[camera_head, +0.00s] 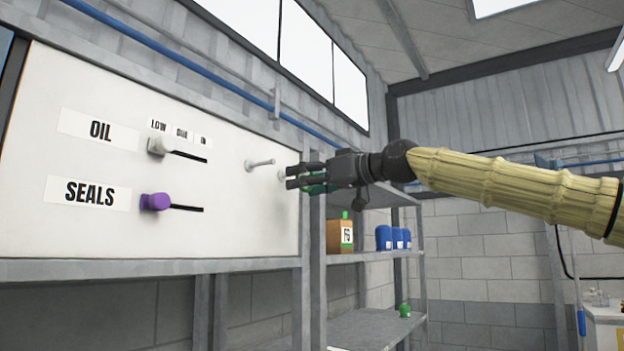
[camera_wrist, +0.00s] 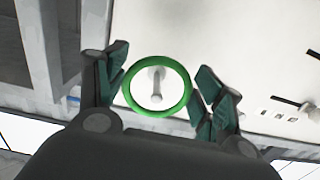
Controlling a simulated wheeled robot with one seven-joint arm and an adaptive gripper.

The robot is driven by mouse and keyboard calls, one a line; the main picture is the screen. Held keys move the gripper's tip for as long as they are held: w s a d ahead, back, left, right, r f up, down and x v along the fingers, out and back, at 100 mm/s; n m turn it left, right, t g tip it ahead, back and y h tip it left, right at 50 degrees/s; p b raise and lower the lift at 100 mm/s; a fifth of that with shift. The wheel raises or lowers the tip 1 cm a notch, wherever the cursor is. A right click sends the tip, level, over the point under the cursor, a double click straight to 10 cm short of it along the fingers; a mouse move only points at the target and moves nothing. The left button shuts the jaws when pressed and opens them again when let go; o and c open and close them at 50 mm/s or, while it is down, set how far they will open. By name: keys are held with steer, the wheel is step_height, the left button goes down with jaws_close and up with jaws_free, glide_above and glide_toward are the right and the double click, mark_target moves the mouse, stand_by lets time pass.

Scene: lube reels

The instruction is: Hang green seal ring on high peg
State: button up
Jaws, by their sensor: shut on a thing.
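My gripper (camera_head: 291,177) is at the right part of the white wall panel, its fingers pointing left. In the wrist view the green seal ring (camera_wrist: 157,57) sits between the two fingers, held at its sides. In the head view only a bit of green shows beneath the gripper. A pale peg (camera_wrist: 157,86) shows through the ring's opening in the wrist view; I cannot tell whether it passes through the ring.
The panel (camera_head: 225,215) carries OIL and SEALS labels, a white slider knob (camera_head: 160,146) and a purple knob (camera_head: 155,201). Right of it, shelves (camera_head: 375,256) hold a box (camera_head: 339,237), blue containers (camera_head: 384,237) and a green item (camera_head: 405,310). A metal post (camera_head: 318,235) stands below the gripper.

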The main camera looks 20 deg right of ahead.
mark_target(281, 189)
steer(key=shift+p+x, duration=0.3)
steer(key=shift+x, duration=0.85)
steer(key=shift+w+a+f, duration=0.4)
steer(key=shift+w+f, duration=0.05)
steer(key=shift+f, duration=0.05)
steer(key=o, duration=0.8)
steer(key=shift+o, duration=0.2)
